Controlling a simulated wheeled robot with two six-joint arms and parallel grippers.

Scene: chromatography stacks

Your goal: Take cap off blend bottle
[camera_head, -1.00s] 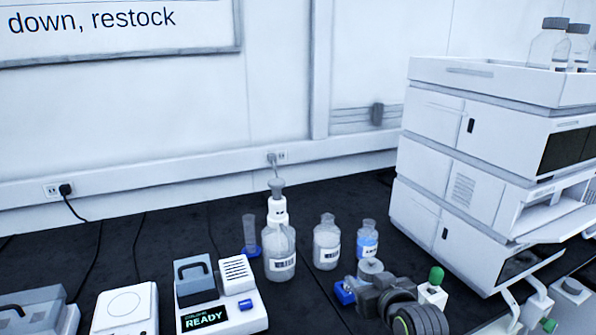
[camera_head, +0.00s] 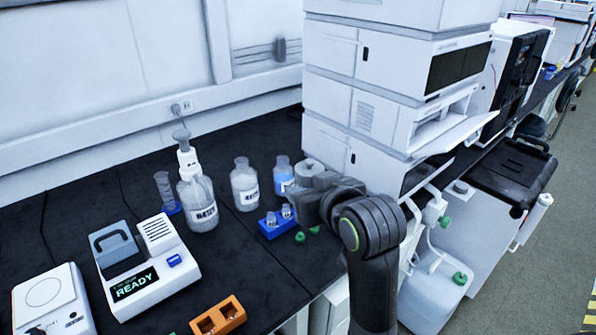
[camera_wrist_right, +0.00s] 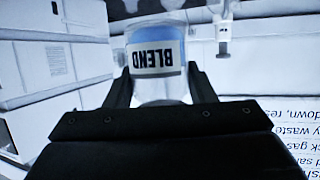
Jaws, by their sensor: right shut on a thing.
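The blend bottle (camera_wrist_right: 155,58) fills the space between the two dark fingers of my right gripper in the right wrist view. Its BLEND label appears upside down, with a blue zone above it in the picture and clear glass below. My right gripper (camera_head: 308,184) is shut on this bottle, above the bench in front of the instrument stack. A round grey top (camera_head: 309,168) shows at the jaws in the head view; I cannot tell for sure that it is the cap. The bottle's neck is hidden behind the gripper in the wrist view. My left gripper is not in view.
A bottle with blue liquid (camera_head: 283,176), a clear bottle (camera_head: 244,187) and a wash bottle (camera_head: 198,199) stand left of my gripper. The instrument stack (camera_head: 385,110) is close on the right.

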